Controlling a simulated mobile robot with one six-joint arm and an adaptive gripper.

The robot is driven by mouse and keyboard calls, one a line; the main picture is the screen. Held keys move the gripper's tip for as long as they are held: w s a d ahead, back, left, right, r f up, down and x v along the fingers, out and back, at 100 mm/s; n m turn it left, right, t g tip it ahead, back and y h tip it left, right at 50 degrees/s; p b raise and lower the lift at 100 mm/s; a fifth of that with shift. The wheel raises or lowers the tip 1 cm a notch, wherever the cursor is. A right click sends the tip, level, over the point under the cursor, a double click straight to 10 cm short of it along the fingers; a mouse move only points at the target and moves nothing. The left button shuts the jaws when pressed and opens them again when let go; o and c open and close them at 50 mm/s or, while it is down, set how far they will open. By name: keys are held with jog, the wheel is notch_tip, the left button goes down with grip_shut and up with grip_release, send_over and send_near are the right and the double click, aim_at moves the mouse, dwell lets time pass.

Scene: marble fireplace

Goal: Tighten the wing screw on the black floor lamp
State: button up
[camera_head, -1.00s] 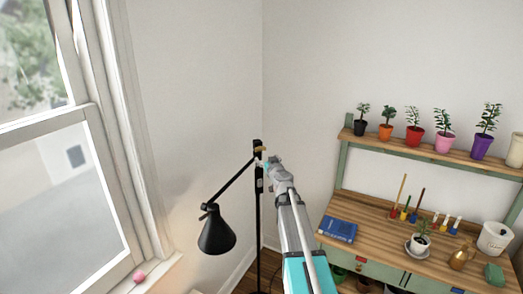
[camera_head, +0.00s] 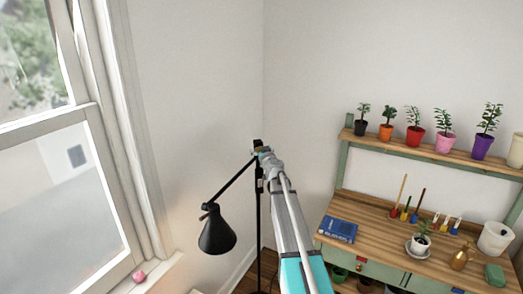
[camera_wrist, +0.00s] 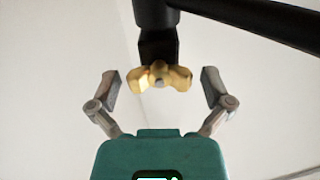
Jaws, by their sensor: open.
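The black floor lamp (camera_head: 217,232) stands left of centre in the head view, with its shade hanging low on a slanted arm and its thin pole behind my arm. In the wrist view the brass wing screw (camera_wrist: 159,77) sits under the lamp's black joint block (camera_wrist: 158,47). My gripper (camera_wrist: 160,84) is open, with one finger on each side of the wing screw and visible gaps between them. In the head view my gripper is at the lamp's joint near the pole top, and my arm mostly hides the screw.
A wooden potting bench (camera_head: 375,233) with potted plants, a blue book (camera_head: 338,230) and small tools stands at the right. A window (camera_head: 60,190) with a pink object (camera_head: 139,277) on its sill is at the left. The wall behind the lamp is bare.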

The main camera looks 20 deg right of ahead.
jog(key=c, duration=1)
jog(key=shift+c, duration=0.2)
jog(key=shift+m, duration=0.4)
jog(key=m, duration=0.8)
jog(key=shift+d, duration=0.1)
jog(key=m, duration=0.9)
jog(key=shift+f, duration=0.1)
